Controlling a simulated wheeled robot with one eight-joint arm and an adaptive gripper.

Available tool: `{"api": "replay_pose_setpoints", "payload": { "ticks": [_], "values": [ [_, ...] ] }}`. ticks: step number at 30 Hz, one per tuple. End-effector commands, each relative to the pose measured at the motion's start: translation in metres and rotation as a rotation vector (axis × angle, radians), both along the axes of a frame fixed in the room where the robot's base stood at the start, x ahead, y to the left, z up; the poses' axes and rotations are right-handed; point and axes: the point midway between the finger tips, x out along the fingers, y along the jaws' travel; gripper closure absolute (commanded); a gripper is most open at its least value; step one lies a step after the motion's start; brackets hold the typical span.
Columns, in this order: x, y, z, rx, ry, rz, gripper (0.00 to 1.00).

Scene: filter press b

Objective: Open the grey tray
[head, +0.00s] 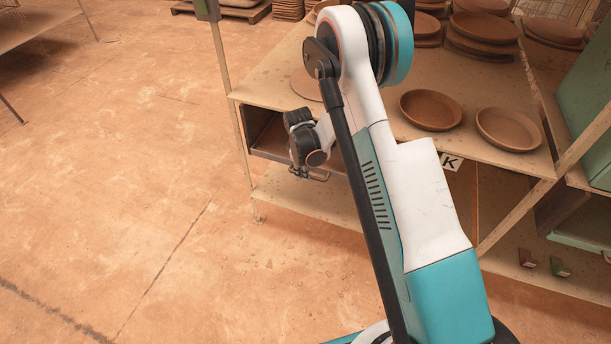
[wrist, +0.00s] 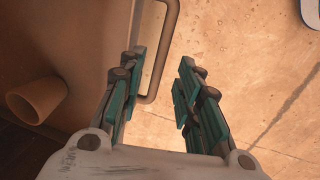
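The tray (head: 268,146) is under the tabletop at the bench's left end and looks brownish in this warm light. In the wrist view its wall (wrist: 92,40) is at left, with a clay-coloured cup (wrist: 38,98) beside it. A bar handle (wrist: 164,60) stands out from the wall towards the floor side. My gripper (wrist: 160,62) is open, with one finger on each side of the handle in the picture. I cannot tell how deep the handle lies between them or whether they touch. In the head view my wrist (head: 308,145) hides part of the tray front.
Brown plates (head: 430,110) lie on the bench top (head: 380,135), with stacks behind. A K sign (head: 451,161) is on the bench edge. A lower shelf (head: 300,200) runs underneath. A green cabinet (head: 585,110) stands at right. The floor (head: 130,170) at left is clear.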

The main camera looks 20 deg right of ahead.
Motion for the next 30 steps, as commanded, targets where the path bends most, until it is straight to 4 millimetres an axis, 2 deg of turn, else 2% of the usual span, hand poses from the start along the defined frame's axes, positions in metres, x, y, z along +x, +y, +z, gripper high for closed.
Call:
{"api": "replay_pose_setpoints", "payload": {
  "ticks": [1,6,17,21,30],
  "values": [
    [0.001,-0.001,-0.01,0.0,0.0,0.0,0.69],
    [0.004,-0.003,-0.023,0.0,0.0,0.0,0.69],
    [0.004,-0.003,-0.026,0.0,0.0,0.0,0.69],
    [0.004,-0.003,-0.026,0.0,0.0,0.0,0.98],
    [0.005,-0.003,-0.026,0.0,0.0,0.0,1.0]
  ]
}}
